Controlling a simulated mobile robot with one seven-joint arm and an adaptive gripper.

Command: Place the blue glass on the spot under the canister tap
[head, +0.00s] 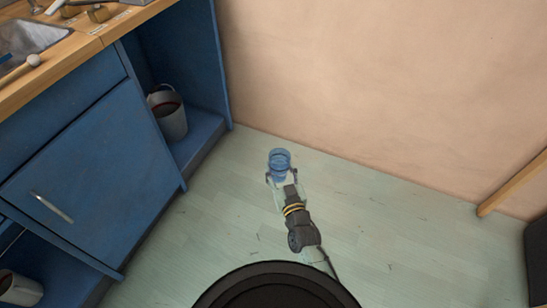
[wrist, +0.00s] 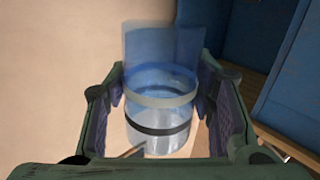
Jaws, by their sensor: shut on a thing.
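The blue glass (head: 279,158) is see-through and held above the floor, in front of the bare wall. My gripper (head: 281,174) is shut on it, with one finger on each side. In the wrist view, the blue glass (wrist: 160,100) stands between the two finger pads of my gripper (wrist: 160,85). It shows a pale band and a dark band around it. Whether it holds anything is unclear. Neither the canister tap nor the spot under it can be made out in either view.
A blue cabinet (head: 95,175) with a wooden top (head: 75,62) stands at the left. On the top are a metal basin (head: 30,38), a mallet (head: 30,62) and small labelled items. A bucket (head: 168,115) sits in its open bay. The pale floor (head: 400,235) at right is clear.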

